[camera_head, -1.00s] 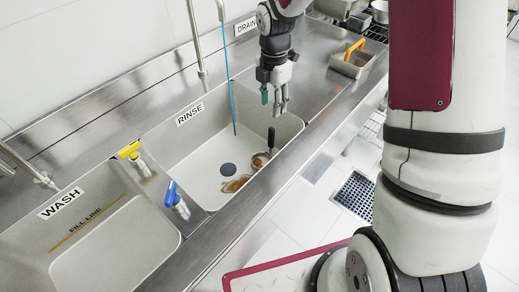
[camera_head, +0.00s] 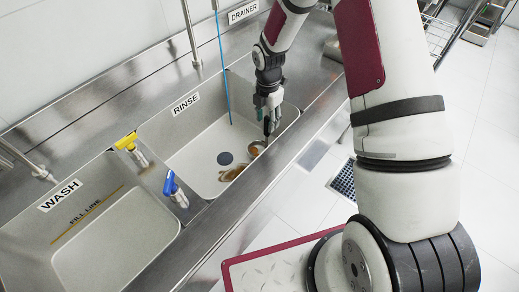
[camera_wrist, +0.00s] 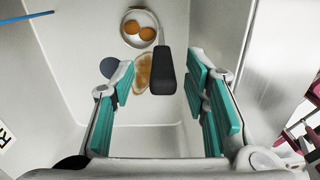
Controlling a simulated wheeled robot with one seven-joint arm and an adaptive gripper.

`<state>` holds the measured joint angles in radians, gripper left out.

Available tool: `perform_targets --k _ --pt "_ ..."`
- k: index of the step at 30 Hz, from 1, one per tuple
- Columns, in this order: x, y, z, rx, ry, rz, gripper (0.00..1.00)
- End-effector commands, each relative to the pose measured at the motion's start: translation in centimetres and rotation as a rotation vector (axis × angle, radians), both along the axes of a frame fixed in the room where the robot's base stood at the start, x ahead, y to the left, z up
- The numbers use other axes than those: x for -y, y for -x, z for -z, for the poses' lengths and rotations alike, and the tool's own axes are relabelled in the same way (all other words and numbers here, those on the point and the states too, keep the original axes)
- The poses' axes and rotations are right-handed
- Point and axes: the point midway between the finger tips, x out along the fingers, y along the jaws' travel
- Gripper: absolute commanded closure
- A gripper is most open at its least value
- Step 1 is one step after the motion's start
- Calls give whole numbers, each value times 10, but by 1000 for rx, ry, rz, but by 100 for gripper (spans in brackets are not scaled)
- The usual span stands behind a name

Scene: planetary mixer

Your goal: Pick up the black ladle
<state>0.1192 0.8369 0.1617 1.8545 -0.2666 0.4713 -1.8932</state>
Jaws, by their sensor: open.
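The black ladle stands in the rinse sink basin, its black handle (camera_wrist: 165,70) rising toward my gripper in the wrist view. Its pale round bowl (camera_wrist: 138,28) holds two orange-brown round things and rests low in the basin. In the head view the bowl (camera_head: 256,149) shows beside the right wall of the sink, and the handle is partly hidden by my gripper. My gripper (camera_head: 268,116) points down over the basin. In the wrist view my gripper (camera_wrist: 163,90) is open, with the handle's top between its teal-padded fingers, apart from both pads.
The rinse sink (camera_head: 204,153) has a dark drain and a brown stain on its floor. The sink's right wall is close to my gripper.

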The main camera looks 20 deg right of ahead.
Motion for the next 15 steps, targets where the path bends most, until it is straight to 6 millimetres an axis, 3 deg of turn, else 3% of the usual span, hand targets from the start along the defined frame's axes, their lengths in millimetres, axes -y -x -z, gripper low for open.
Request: perform_targets --k 6,15 --pt "1 3 27 -1 0 0 58" --pt "1 2 32 1 -1 0 58"
